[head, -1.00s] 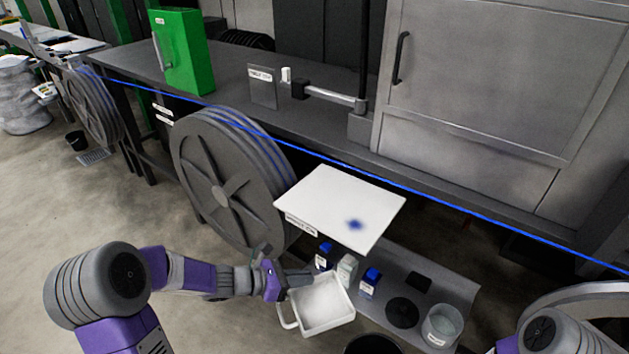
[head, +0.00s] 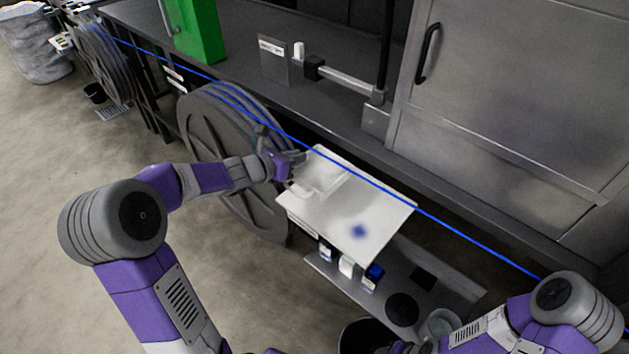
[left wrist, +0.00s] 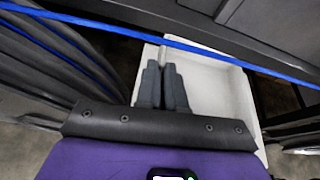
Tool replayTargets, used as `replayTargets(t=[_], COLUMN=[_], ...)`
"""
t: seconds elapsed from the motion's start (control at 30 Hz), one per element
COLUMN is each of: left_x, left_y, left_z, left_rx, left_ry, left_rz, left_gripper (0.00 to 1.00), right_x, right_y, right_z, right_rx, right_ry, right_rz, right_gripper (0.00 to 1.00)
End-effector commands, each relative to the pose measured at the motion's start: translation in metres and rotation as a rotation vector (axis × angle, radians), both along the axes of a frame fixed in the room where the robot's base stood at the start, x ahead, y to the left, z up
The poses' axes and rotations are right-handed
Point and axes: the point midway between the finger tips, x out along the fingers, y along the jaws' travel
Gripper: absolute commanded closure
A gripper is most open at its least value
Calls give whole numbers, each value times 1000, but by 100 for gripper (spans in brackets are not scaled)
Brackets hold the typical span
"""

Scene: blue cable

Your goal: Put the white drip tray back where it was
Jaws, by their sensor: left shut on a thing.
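The white drip tray (head: 325,172) is in my left gripper (head: 297,160) and shows in front of the left part of a white board (head: 385,222). I cannot tell whether it touches the board. The board has a blue stain (head: 359,231). In the left wrist view, the fingers of my left gripper (left wrist: 163,85) are close together at the white tray (left wrist: 215,85). The grip point itself is mostly hidden.
The blue cable (head: 450,228) runs taut across the scene, close to the tray in the picture. A big grey reel (head: 215,150) stands left of the board. A low shelf (head: 445,285) below holds small bottles, a dark disc (head: 402,308) and a clear container (head: 443,322).

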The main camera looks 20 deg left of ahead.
Motion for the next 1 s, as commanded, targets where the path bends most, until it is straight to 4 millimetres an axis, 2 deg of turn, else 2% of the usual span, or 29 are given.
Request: replayTargets(t=[0.03, 0.1, 0.33, 0.53, 0.93, 1.0], left_x=[0, 0, 0, 0, 0, 0], left_y=[0, -1, -1, -1, -1, -1], left_z=[-17, -30, -53, -81, -87, -86], left_rx=[-5, -4, -2, -4, 0, 0], left_ry=[6, 5, 3, 3, 1, 2], left_rz=[0, -3, -2, -3, -3, -2], left_gripper=[100, 100, 100, 100, 100, 84], right_x=[0, 0, 0, 0, 1, 0], right_y=[0, 0, 0, 0, 0, 0], right_z=[-9, -13, -20, -29, -31, -31], right_rx=[0, 0, 0, 0, 0, 0], right_ry=[1, 1, 0, -1, -1, -1], right_rz=[-1, -1, -1, -1, 0, 0], right_gripper=[48, 48, 48, 48, 48, 48])
